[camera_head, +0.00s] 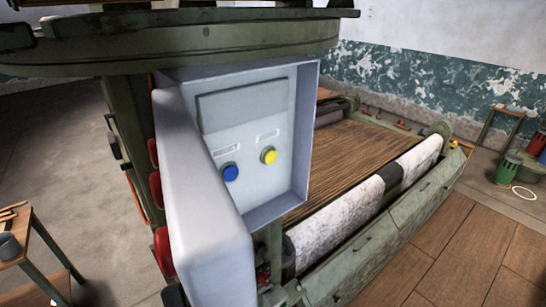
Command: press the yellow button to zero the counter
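The yellow button (269,155) sits on the right side of a light grey panel (245,178) inside an open control box (306,120). A blue button (230,172) sits to its left and slightly lower. A small label is above each button. A blank grey rectangle (240,105), perhaps the counter display, is above them; no digits can be read on it. The box's pale door (200,200) stands open toward me on the left. Neither of my grippers is in view. Nothing covers the yellow button.
A green machine frame (180,42) passes above the box. A loom-like bed (345,150) with brown threads and a pale roll (345,215) lies to the right. A small table (35,250) stands at lower left. Wooden floor (455,255) at lower right is clear.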

